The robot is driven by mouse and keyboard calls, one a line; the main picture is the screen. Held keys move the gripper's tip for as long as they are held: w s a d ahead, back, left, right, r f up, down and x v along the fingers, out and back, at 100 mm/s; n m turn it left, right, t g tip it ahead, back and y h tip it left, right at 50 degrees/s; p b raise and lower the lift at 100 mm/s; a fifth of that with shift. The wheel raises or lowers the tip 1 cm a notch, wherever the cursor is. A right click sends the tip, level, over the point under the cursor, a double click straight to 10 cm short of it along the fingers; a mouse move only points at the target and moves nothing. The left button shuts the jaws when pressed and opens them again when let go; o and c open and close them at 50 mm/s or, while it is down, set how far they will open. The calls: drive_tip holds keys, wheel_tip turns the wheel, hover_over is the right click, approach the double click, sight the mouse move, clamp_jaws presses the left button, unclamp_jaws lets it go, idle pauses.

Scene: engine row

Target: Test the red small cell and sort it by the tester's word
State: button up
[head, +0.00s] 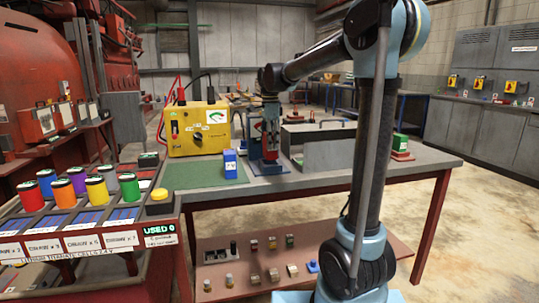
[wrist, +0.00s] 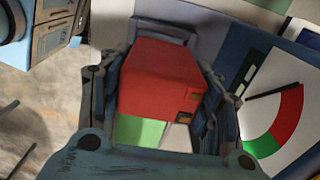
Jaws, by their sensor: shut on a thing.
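The red small cell (wrist: 158,78) is a red block with a small dark and yellow patch, between my gripper's two fingers (wrist: 160,100) in the wrist view. In the head view my gripper (head: 269,128) points down over the bench, shut on the red cell (head: 270,150), just above or on a dark blue base (head: 268,168); I cannot tell whether they touch. A dial face (wrist: 272,110) with a red and green arc and a black needle lies to the right in the wrist view. In the head view a yellow box (head: 198,128) with a dial stands left of my gripper.
A blue block (head: 230,164) stands left of the base on the bench. A grey handled box (head: 330,150) is to the right, with a green block (head: 400,142) on a red stand beyond. Several coloured jars (head: 95,192) and a "USED 0" display (head: 159,229) are at left.

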sight(270, 151)
drive_tip(key=shift+f, duration=2.2)
drive_tip(key=o, duration=1.7)
drive_tip(key=shift+f, duration=0.1)
